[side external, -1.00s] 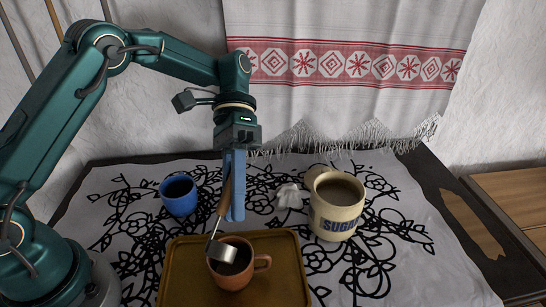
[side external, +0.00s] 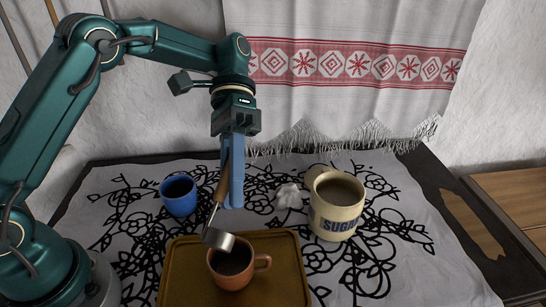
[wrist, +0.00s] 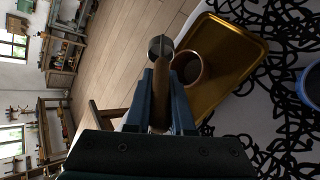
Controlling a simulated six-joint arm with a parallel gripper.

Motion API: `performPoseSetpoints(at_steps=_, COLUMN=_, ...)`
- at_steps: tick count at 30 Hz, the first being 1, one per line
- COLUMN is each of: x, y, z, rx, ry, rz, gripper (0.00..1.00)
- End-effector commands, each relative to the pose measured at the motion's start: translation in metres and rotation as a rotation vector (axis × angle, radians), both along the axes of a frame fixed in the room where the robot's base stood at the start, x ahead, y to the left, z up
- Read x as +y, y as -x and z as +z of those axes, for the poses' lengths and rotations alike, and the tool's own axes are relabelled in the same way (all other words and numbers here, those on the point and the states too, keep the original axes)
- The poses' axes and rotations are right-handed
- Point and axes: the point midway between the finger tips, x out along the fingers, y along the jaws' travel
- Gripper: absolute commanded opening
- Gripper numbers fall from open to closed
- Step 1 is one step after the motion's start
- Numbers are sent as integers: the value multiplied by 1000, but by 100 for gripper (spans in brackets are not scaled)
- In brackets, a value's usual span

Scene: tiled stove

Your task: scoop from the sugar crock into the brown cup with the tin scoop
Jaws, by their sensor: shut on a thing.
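My gripper (side external: 232,190) is shut on the wooden handle of the tin scoop (side external: 218,238). The scoop's metal bowl hangs tilted just above and to the left of the brown cup (side external: 233,268). The wrist view shows the handle between my fingers and the scoop's bowl (wrist: 160,47) beside the brown cup (wrist: 188,68). The brown cup stands upright on a brass-coloured tray (side external: 283,250), with dark contents inside. The cream sugar crock (side external: 337,205), lettered SUGAR, stands to the right behind the tray, open and filled with something brownish. What the scoop's bowl holds cannot be seen.
A blue cup (side external: 179,197) stands left of my gripper. A patterned cloth (side external: 400,250) covers the stove top, with free room at the right. A fringed towel hangs behind.

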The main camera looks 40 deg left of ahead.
Motion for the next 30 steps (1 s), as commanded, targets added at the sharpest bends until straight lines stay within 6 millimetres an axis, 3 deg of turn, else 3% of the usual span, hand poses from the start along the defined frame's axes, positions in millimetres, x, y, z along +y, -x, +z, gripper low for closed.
performPoseSetpoints(at_steps=6, x=0, y=0, z=19, rx=-3, ry=1, rz=0, gripper=0)
performPoseSetpoints(at_steps=13, x=0, y=0, z=24, rx=-33, ry=-10, rz=0, gripper=0)
performPoseSetpoints(at_steps=30, x=-1, y=2, z=29, rx=-564, ry=-194, rz=-4, gripper=0)
